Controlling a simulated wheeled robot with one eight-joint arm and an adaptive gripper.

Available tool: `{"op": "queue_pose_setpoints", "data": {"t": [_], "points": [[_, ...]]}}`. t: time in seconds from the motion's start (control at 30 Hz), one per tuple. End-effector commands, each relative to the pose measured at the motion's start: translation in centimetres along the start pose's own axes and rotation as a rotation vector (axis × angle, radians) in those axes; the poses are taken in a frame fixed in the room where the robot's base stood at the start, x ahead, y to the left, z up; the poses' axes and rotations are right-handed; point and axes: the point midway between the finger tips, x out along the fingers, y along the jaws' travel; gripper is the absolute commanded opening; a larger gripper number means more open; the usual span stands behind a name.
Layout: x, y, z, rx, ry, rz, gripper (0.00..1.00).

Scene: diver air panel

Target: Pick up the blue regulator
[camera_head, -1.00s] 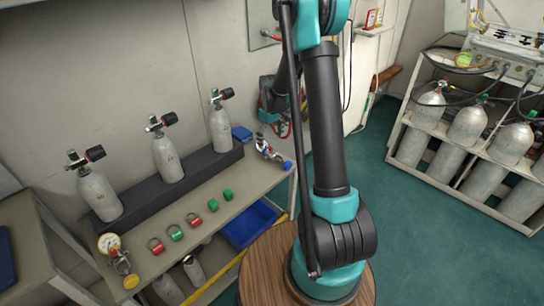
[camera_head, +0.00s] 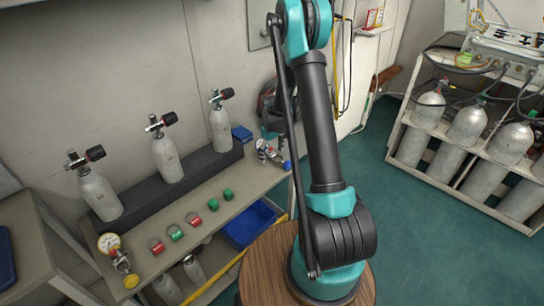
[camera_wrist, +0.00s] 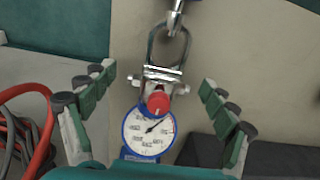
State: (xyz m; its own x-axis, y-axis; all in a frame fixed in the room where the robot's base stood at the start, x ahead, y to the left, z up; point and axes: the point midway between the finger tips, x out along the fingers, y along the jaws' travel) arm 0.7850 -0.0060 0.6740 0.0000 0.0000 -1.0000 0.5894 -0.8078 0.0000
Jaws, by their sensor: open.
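The blue regulator (camera_head: 266,152) lies at the right end of the shelf top in the head view, close to my arm. In the wrist view the regulator (camera_wrist: 150,132) has a white dial with a blue rim, a red knob and a silver yoke pointing up the picture. My gripper (camera_wrist: 158,84) is open, with one finger on each side of the regulator and visible gaps between. It is not closed on anything. In the head view the fingers are too small and hidden to make out.
Another regulator with a yellow cap (camera_head: 118,262) lies at the shelf's left end, with red and green rings between. A blue bin (camera_head: 247,226) sits below. Red and black hoses (camera_wrist: 25,140) lie left in the wrist view.

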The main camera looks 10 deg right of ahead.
Motion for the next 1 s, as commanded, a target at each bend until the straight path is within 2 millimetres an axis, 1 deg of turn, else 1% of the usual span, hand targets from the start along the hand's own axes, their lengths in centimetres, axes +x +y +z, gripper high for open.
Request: {"op": "queue_pose_setpoints", "data": {"t": [0.03, 0.07, 0.7, 1.0], "points": [[-0.01, 0.0, 0.0, 0.0, 0.0, 0.0, 0.86], [-0.01, 0.0, 0.0, 0.0, 0.0, 0.0, 0.82], [-0.06, -0.01, 0.0, 0.0, 0.0, 0.0, 0.04], [-0.27, 0.0, 0.0, 0.0, 0.0, 0.0, 0.03]]}}
